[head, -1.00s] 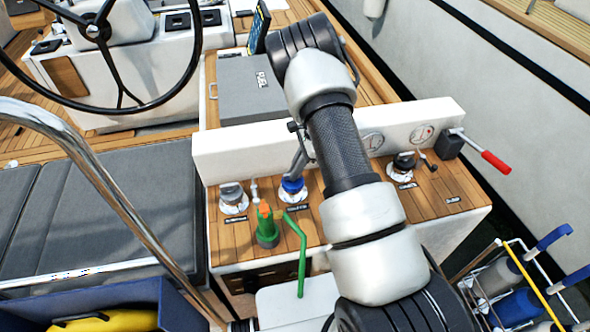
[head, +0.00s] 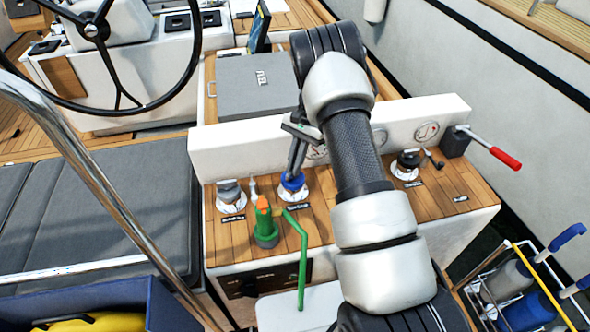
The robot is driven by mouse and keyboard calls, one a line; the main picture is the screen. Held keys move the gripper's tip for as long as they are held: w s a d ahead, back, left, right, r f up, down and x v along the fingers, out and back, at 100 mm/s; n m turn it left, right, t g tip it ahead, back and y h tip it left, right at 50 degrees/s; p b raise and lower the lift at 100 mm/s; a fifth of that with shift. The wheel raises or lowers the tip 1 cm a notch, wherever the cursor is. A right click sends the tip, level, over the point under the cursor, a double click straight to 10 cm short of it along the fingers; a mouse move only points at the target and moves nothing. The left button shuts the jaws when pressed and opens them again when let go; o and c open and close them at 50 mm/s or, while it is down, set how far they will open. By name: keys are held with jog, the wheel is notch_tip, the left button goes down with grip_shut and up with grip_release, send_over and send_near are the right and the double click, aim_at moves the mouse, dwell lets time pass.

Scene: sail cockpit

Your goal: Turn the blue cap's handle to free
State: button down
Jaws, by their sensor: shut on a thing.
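The blue cap (head: 292,182) sits on a white round base on the wooden console top, left of my arm. My gripper (head: 294,172) reaches down from behind my arm to the top of the cap. Its fingers are shut on the cap's handle, which is mostly hidden between them. The label plate in front of the cap is too small to read.
A black-and-grey cap (head: 230,196) stands to the left, and a dark cap with a lever (head: 408,163) to the right. A red-tipped lever (head: 503,158) juts out at the right.

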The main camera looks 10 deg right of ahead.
jog(key=n+h+b, duration=0.1)
jog(key=n, duration=0.1)
jog(key=n+g+b, duration=0.1)
jog(key=n, duration=0.2)
jog(key=shift+w+a+n+h, duration=0.2)
jog(key=shift+n+h, duration=0.1)
jog(key=shift+h, duration=0.1)
jog(key=shift+a+n+g+h+b, duration=0.1)
jog(key=shift+n+g+h+b, duration=0.45)
jog(key=shift+n, duration=1.65)
jog(key=shift+t+h, duration=0.25)
jog(key=c, duration=1.8)
grip_release()
jog(key=shift+c, duration=0.2)
jog(key=shift+r, duration=0.1)
jog(key=p+v, duration=0.5)
jog(key=v, duration=1.2)
